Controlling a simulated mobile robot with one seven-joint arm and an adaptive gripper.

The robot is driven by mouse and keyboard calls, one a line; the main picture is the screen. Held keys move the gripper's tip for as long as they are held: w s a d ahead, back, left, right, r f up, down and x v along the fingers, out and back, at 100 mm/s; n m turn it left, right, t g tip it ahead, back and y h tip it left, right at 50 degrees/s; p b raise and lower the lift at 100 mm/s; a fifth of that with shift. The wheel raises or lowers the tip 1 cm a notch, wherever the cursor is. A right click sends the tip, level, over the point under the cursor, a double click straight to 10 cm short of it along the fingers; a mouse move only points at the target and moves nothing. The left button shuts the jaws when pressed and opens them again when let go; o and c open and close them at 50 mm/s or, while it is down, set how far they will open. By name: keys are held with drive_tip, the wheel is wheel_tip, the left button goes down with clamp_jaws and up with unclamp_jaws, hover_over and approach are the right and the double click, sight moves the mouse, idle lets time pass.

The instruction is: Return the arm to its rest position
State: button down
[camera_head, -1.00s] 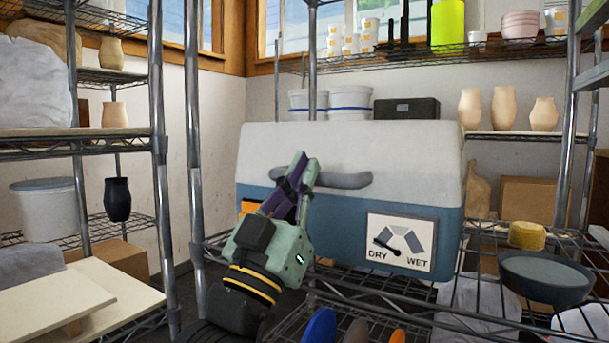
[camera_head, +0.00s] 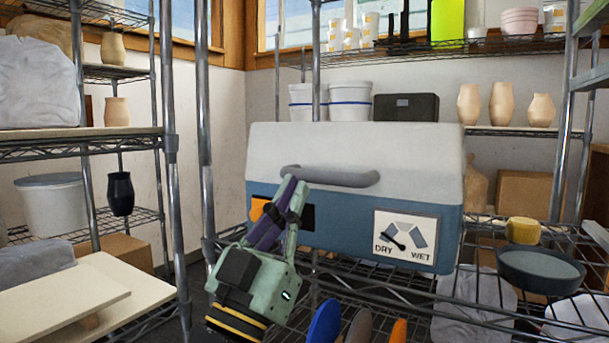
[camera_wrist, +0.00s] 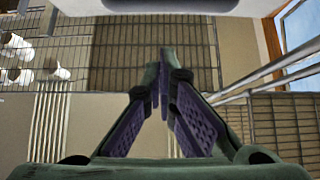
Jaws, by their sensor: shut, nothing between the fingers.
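My gripper (camera_head: 291,190) is in front of the left part of a white and blue chest (camera_head: 350,146) in the head view, its fingers pointing up near the chest's grey handle (camera_head: 335,177). The fingers are shut with nothing between them. In the wrist view the gripper (camera_wrist: 160,62) shows its purple pads close together at the tips. Whether the fingers touch the chest cannot be told. My gripper hides part of the chest's front, including part of an orange label (camera_head: 259,208). The chest's dial plate (camera_head: 405,240) reads DRY and WET.
Metal posts (camera_head: 207,150) and wire shelves stand around the arm. A dark bowl (camera_head: 541,270) and a yellow sponge (camera_head: 523,230) are at the right. Pale boards (camera_head: 60,308) lie at the lower left. Blue, brown and orange tools (camera_head: 325,322) poke up at the bottom.

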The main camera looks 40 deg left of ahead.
drive_tip(key=shift+v, duration=0.95)
drive_tip(key=shift+y, duration=0.3)
